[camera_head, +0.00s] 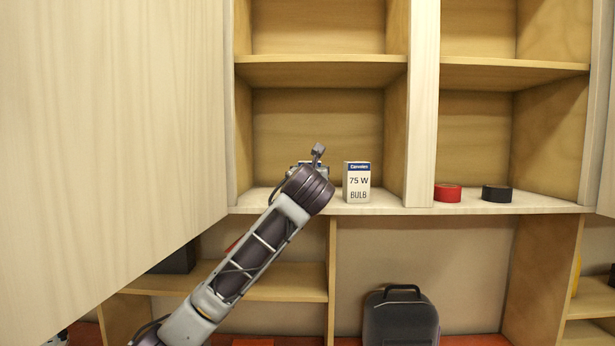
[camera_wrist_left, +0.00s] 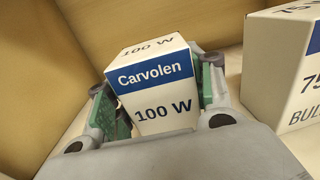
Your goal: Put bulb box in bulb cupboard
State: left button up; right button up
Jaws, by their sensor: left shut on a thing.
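My left gripper (camera_wrist_left: 158,105) is shut on a white and blue bulb box (camera_wrist_left: 160,80) marked Carvolen 100 W, with a green pad on each side of it. A second bulb box (camera_head: 357,182), marked 75 W BULB, stands upright on the cupboard shelf just right of my gripper. It also shows at the right of the left wrist view (camera_wrist_left: 285,65), apart from the held box. My right gripper is not in view.
An open wooden door (camera_head: 110,150) fills the left. A red tape roll (camera_head: 447,192) and a black tape roll (camera_head: 497,192) lie in the right compartment. A dark case (camera_head: 400,318) stands below. The shelf above (camera_head: 320,60) looks empty.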

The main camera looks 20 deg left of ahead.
pick_arm(q)
jog(key=shift+d, duration=0.1)
jog(key=shift+s+d+r, duration=0.1)
jog(key=shift+s+d, duration=0.05)
jog(key=shift+s, duration=0.05)
jog(key=o, duration=1)
jog(key=shift+w+f, duration=0.1)
jog(key=shift+f, duration=0.1)
jog(key=shift+o, duration=0.2)
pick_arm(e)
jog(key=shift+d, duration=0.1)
pick_arm(q)
jog(key=shift+r, duration=0.2)
jog(key=b+v, duration=0.3)
jog(key=v, duration=0.9)
jog(key=shift+b, duration=0.4)
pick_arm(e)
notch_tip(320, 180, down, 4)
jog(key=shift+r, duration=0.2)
